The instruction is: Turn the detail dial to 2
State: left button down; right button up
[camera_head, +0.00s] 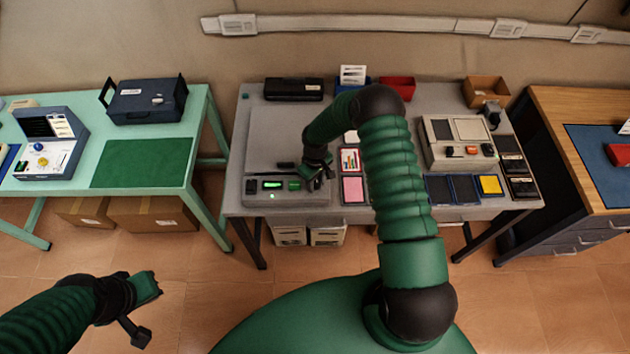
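A flat grey machine (262,150) lies on the left part of the grey table. Its front panel has a small black knob (251,186), a lit green display (272,184) and a green button (295,184). No label naming the detail dial is readable, and its setting cannot be read. My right gripper (320,179) is low over the right end of this panel, just right of the green button. It hides what is beneath it, and its fingers are too small and dark to judge. My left gripper (148,312) is open and empty over the floor at the lower left.
A beige control box (458,143) and several coloured pads stand on the table's right half. My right arm crosses the table's middle. A green table (150,183) with another control panel (50,142) is at left, and a wooden desk (565,110) at right.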

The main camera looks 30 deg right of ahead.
jog(key=shift+c, duration=1.1)
jog(key=shift+d, duration=0.1)
jog(key=shift+c, duration=1.1)
jog(key=shift+s+d+f, duration=0.1)
jog(key=shift+s+d, duration=0.05)
jog(key=shift+d, duration=0.2)
grip_shut()
jog(key=shift+a, duration=0.3)
jog(key=shift+d+f+m+b, duration=0.1)
jog(key=shift+m+b, duration=0.4)
jog(key=shift+m, duration=0.15)
jog(key=shift+d+f+m+b, duration=0.1)
jog(key=shift+m+b, duration=0.4)
jog(key=shift+m, duration=0.15)
jog(key=m+b, duration=0.2)
jog(key=m, duration=0.1)
jog(key=shift+a+m, duration=0.15)
jog(key=shift+m, duration=0.15)
jog(key=m+b, duration=0.1)
jog(key=m, duration=0.3)
jog(key=shift+b, duration=0.4)
pick_arm(q)
jog(key=s+x, duration=0.1)
jog(key=x, duration=0.5)
jog(key=shift+s+d+f+b, duration=0.2)
jog(key=shift+d+f+b, duration=0.15)
jog(key=shift+d+b, duration=0.1)
pick_arm(e)
jog(key=shift+s+r+m, duration=0.1)
jog(key=shift+m, duration=1.6)
